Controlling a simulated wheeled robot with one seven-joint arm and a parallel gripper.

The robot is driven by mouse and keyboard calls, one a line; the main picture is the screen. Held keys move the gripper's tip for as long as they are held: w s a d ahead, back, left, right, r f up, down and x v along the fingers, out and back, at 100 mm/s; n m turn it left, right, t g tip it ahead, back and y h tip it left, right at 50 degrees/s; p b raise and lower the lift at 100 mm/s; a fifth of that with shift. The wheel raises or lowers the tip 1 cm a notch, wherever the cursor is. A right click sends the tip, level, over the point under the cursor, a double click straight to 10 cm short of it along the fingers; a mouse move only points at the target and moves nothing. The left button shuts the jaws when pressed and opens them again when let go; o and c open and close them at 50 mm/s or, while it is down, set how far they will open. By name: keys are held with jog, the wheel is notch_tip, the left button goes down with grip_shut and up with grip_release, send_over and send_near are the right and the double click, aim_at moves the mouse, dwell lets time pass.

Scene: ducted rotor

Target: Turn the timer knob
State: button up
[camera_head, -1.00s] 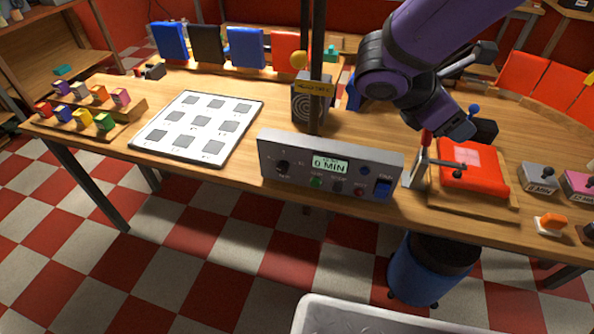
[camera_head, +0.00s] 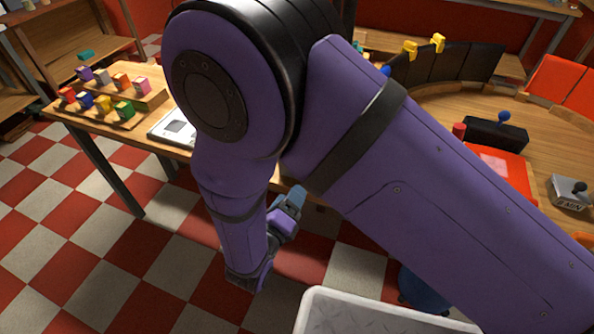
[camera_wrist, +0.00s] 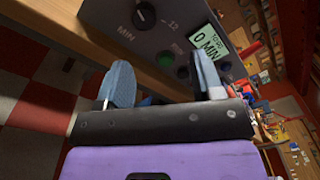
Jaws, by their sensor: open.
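The timer knob (camera_wrist: 143,16) is a dark round knob with a light mark, at the top of the wrist view. It sits on the grey face of the timer box (camera_wrist: 100,14). In the head view my gripper (camera_head: 290,204) is low at the table's front edge, and my arm hides the timer box and knob.
The wooden table edge (camera_wrist: 70,35) runs beside the box in the wrist view. In the head view, colored blocks (camera_head: 102,103) stand on a stepped rack at left. A white tray (camera_head: 345,298) is below, and a red pad (camera_head: 500,165) lies at right.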

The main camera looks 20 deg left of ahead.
jog(key=w+f+n+y, duration=0.1)
jog(key=w, duration=0.8)
jog(key=shift+w+a+f, duration=0.15)
jog(key=shift+w+f, duration=0.1)
jog(key=shift+w, duration=0.05)
jog(key=shift+c, duration=0.2)
jog(key=c, duration=0.9)
